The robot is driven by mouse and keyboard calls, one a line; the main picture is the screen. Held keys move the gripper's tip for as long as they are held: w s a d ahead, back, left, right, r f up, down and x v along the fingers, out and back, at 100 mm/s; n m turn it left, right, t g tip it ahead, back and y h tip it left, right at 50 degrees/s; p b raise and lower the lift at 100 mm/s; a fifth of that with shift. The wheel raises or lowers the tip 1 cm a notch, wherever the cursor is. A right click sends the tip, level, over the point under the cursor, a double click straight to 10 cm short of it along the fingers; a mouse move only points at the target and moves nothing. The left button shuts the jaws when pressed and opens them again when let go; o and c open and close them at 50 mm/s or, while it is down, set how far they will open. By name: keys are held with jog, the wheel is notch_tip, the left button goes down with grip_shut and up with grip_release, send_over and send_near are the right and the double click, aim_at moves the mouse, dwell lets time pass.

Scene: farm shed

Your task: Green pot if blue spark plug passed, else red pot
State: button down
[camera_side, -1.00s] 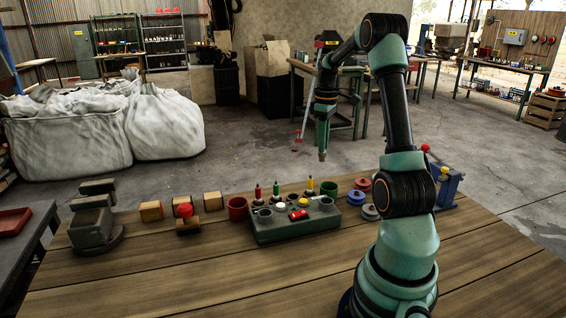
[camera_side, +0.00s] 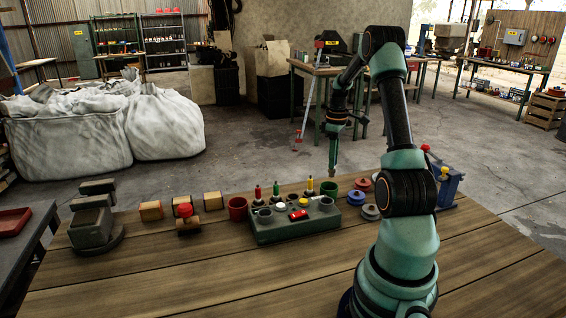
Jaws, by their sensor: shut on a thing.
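A red pot (camera_side: 237,208) stands on the bench left of a dark green block (camera_side: 290,231). A green pot (camera_side: 328,187) stands behind the block's right end. The block has grey round sockets and a red part (camera_side: 298,215) on top. Upright spark plugs stand behind it: red (camera_side: 258,193), green (camera_side: 276,189) and yellow (camera_side: 310,185). I see no blue plug standing there. My gripper (camera_side: 333,168) points down, just above and behind the green pot in the picture. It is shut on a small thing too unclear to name.
Blue, red and grey discs (camera_side: 370,212) lie right of the block. A blue stand (camera_side: 447,187) with red and yellow balls is behind my arm. Wooden blocks (camera_side: 151,211) and a grey-green device (camera_side: 95,220) stand at left. The bench front (camera_side: 220,280) is clear.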

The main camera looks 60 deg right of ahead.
jog(key=c, duration=0.7)
grip_release()
notch_tip(320, 180, up, 12)
